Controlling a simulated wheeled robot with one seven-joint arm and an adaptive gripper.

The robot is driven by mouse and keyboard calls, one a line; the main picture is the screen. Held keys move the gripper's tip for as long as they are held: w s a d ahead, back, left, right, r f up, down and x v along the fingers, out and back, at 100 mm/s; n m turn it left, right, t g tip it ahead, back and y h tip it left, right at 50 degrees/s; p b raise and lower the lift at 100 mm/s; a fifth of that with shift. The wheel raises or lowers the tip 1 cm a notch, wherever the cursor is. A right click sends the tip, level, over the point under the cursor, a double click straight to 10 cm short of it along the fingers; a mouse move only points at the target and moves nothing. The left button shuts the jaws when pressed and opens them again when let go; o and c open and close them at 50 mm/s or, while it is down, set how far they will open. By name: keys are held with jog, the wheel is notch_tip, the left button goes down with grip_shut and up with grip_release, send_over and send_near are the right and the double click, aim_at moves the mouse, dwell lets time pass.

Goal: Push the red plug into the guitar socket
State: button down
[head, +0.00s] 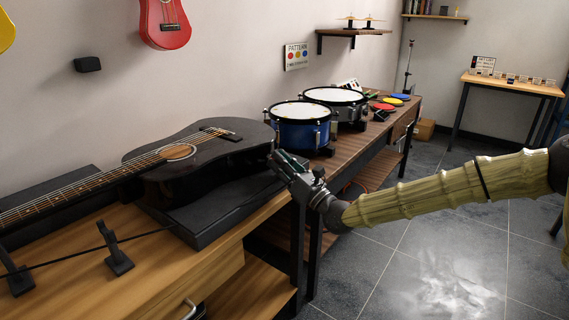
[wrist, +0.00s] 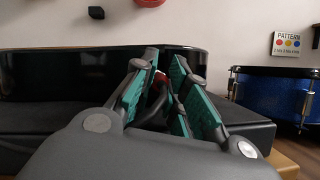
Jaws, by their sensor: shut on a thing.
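The black guitar (head: 208,158) lies on its back on a low dark stand (head: 222,212) on the wooden bench. Its glossy dark side (wrist: 62,64) fills the left of the wrist view. My gripper (head: 279,163) is beside the guitar's body end, at about body height. In the wrist view its green-padded fingers (wrist: 164,72) are shut on the red plug (wrist: 158,80), of which only a small red piece shows between the pads. The plug is hidden in the head view. I cannot see the socket, nor tell whether the plug touches the guitar.
Small black stands (head: 115,252) with a dark cable are at the front left. The floor (head: 400,270) at right is open.

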jog(key=c, duration=1.3)
grip_release()
jog(key=shift+c, duration=0.2)
